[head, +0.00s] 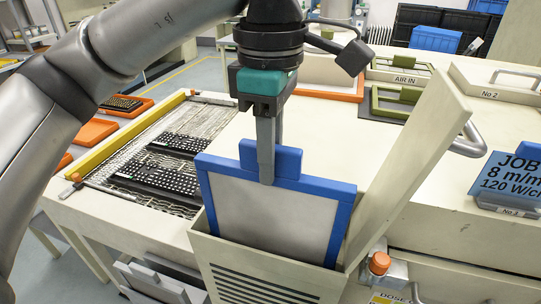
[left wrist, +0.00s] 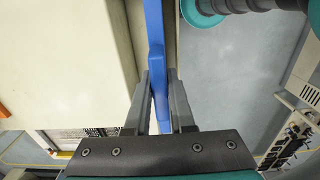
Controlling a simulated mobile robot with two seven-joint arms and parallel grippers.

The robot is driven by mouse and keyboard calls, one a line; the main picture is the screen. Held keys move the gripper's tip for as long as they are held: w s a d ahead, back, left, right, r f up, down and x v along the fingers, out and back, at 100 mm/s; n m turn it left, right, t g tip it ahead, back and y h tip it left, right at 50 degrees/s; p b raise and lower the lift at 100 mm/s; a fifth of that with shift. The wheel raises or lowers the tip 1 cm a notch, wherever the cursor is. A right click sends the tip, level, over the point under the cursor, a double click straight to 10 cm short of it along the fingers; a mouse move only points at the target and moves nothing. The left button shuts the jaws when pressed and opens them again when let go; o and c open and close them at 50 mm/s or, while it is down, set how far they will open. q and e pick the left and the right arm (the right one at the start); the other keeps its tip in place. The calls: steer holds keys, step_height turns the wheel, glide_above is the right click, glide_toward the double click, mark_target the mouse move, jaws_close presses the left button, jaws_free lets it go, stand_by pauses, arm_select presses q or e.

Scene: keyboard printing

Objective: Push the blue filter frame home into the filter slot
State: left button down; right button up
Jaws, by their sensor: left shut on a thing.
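The blue filter frame (head: 337,187) has a grey-white panel and a raised blue tab at its top middle. It stands nearly upright with its lower part inside the filter slot (head: 208,249) of the cream housing, and its upper part sticks out above the rim. My left gripper (head: 267,180) comes down from above and is shut on the frame's top tab. In the left wrist view the blue frame edge (left wrist: 155,60) runs between the two grey fingers (left wrist: 159,88). The frame's bottom edge is hidden inside the slot. My right gripper is not in view.
An open cream lid (head: 412,165) leans up just right of the frame. An orange knob (head: 380,262) sits at the housing's right. A mesh conveyor with black keyboards (head: 160,176) lies left. Green frames (head: 398,101) and a blue job sign (head: 507,177) are right.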

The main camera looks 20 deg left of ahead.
arm_select(q)
steer(key=shift+r+p, duration=1.5)
steer(key=shift+r, duration=0.5)
steer(key=shift+a, duration=0.1)
steer(key=shift+f+b, duration=0.2)
steer(key=shift+b, duration=0.1)
